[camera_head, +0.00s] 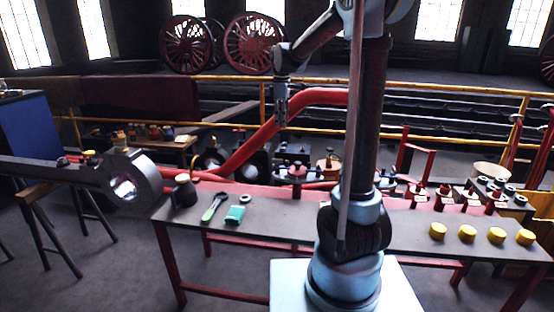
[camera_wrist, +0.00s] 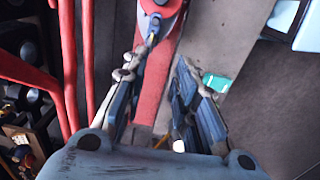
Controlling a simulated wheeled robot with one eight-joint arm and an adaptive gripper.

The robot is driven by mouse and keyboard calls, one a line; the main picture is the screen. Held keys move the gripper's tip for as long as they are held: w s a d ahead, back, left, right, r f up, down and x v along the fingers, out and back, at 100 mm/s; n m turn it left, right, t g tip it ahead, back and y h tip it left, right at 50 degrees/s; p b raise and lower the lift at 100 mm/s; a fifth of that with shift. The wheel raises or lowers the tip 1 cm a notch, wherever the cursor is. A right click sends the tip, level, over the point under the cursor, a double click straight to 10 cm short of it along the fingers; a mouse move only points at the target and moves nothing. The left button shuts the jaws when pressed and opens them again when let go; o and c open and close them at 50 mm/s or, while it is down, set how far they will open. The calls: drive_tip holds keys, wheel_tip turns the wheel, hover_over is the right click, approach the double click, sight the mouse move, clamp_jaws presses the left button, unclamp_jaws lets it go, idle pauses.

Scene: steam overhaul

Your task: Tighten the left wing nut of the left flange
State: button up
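In the head view a red flange (camera_head: 297,174) with dark fittings on top stands on the table, left of my arm's column. In the wrist view a round red flange (camera_wrist: 163,8) shows at the top edge, partly cut off. A blue-grey wing nut (camera_wrist: 154,26) sits on its near side. My gripper (camera_wrist: 160,75) is open and empty, its two fingers apart over a red strip. The wing nut lies beyond the left fingertip in the picture, apart from the grip. In the head view my gripper (camera_head: 281,112) hangs above and behind the table, pointing down.
The grey table (camera_head: 262,212) bears a green-handled tool (camera_head: 214,206), a teal box (camera_head: 236,214) and several yellow caps (camera_head: 468,234). A thick red pipe (camera_head: 250,145) rises behind it. A large grey rod end (camera_head: 128,180) juts in at left. The table's front strip is partly clear.

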sight(277, 162)
drive_tip(key=shift+n, duration=0.5)
drive_tip(key=f, duration=0.6)
drive_tip(key=w+a+f, duration=0.1)
drive_tip(key=f, duration=0.5)
drive_tip(key=w+f, duration=0.1)
drive_tip(key=f, duration=0.5)
drive_tip(key=shift+a, duration=0.25)
drive_tip(key=shift+r, duration=0.1)
drive_tip(key=shift+c, duration=0.6)
clamp_jaws()
